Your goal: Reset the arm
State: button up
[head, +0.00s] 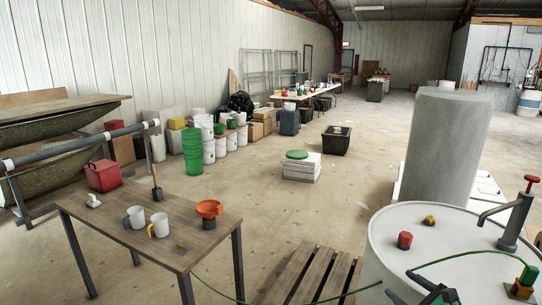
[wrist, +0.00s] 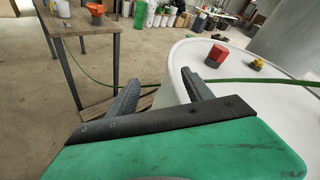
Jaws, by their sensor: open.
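My gripper (wrist: 160,93) shows in the wrist view with its two grey fingers spread apart and nothing between them. It hangs by the rim of a large white drum (wrist: 190,70), and the floor and a pallet edge show beyond the fingers. In the head view a green part of my arm's end (head: 437,294) shows at the bottom right in front of the drum (head: 385,250); the fingers are not clear there.
On the drum are a red cap (head: 405,240), a yellow piece (head: 429,220) and a tap-like pump (head: 510,225). A green hose (head: 460,254) crosses it. A wooden table (head: 135,222) with mugs and an orange funnel (head: 209,208) stands left. A pallet (head: 315,275) lies between.

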jog(key=s+a+f+n+g, duration=0.15)
jog(key=a+n+g, duration=0.55)
jog(key=a+n, duration=0.8)
jog(key=s+a+r+n+g+h, duration=0.1)
jog(key=s+a+n, duration=0.3)
jog(key=s+n, duration=0.2)
jog(key=s+a+n+g+h, duration=0.2)
jog(key=s+a+n, duration=0.2)
jog(key=s+n, duration=0.3)
jog(key=shift+s+r+g, duration=0.3)
jog(key=shift+s+r, duration=0.1)
jog(key=shift+s, duration=0.15)
jog(key=shift+d, duration=0.1)
